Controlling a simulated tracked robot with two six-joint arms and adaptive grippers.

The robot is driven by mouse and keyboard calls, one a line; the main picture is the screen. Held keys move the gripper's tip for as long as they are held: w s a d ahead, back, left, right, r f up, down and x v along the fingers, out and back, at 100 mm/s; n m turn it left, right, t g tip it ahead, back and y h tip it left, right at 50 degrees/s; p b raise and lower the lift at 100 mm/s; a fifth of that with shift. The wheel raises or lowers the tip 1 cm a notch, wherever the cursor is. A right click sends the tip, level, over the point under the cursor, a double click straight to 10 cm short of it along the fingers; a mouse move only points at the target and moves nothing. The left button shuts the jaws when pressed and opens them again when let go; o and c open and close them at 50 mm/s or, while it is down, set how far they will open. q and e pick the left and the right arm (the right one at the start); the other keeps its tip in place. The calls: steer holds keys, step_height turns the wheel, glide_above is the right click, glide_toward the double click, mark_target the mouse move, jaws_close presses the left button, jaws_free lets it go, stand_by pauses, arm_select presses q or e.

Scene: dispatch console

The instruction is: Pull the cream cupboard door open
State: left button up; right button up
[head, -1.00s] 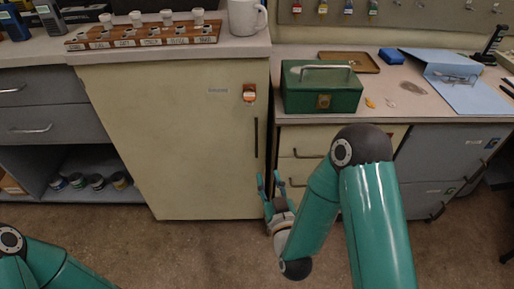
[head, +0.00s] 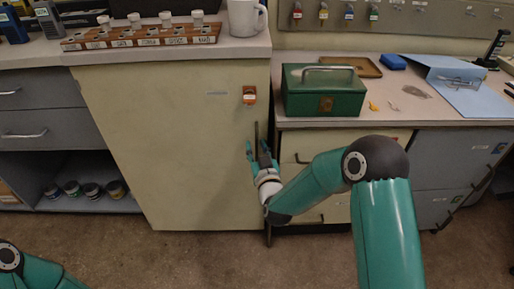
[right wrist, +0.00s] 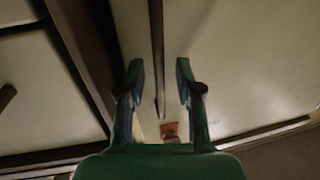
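The cream cupboard door (head: 165,150) is shut, flush with its cabinet front. Its dark vertical bar handle (head: 256,130) is near the door's right edge. My right gripper (head: 257,146) is at the lower part of the handle in the head view. In the right wrist view its two fingers (right wrist: 159,70) are apart, and the handle (right wrist: 157,45) runs through the gap between them, touching neither visibly. I cannot tell whether the fingertips reach past the bar. My left gripper is out of view; only part of my left arm shows at lower left.
An orange-and-white tag (head: 249,95) is on the door's upper right. Cream drawers (head: 310,145) adjoin on the right, under a counter with a green cash box (head: 324,92). A labelled rack (head: 140,38) and white mug (head: 246,17) stand above. Floor before the door is clear.

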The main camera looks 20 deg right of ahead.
steer(key=shift+w, duration=0.25)
jaws_close()
steer(key=shift+s+a, duration=0.1)
stand_by(0.3)
